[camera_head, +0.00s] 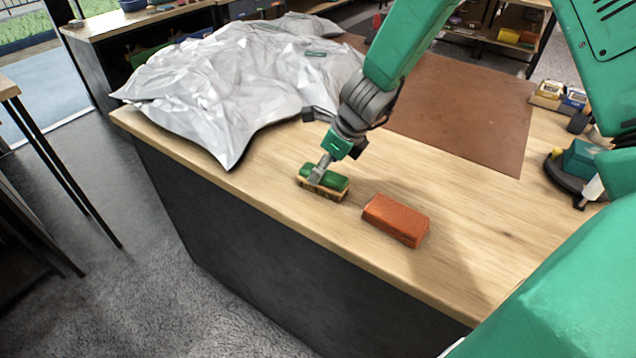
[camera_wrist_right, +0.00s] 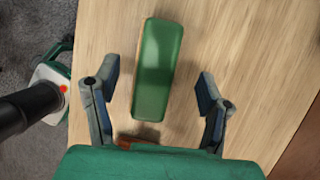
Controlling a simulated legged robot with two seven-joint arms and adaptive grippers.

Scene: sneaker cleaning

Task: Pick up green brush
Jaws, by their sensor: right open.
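The green brush (camera_head: 335,180) lies on the wooden table near its front edge, green top up, with a tan lower part. It also shows in the right wrist view (camera_wrist_right: 158,68), long and upright in the picture. My right gripper (camera_head: 320,170) comes down from above at the brush, and its fingers partly cover the brush's left end. In the right wrist view my right gripper (camera_wrist_right: 158,82) is open, one finger on each side of the brush with gaps between. My left gripper is not in view.
An orange-red block (camera_head: 396,220) lies just right of the brush. A crumpled grey sheet (camera_head: 230,80) covers the table's left part. A brown mat (camera_head: 460,105) lies behind, and small items (camera_head: 560,97) stand at the right. The wood around the brush is mostly clear.

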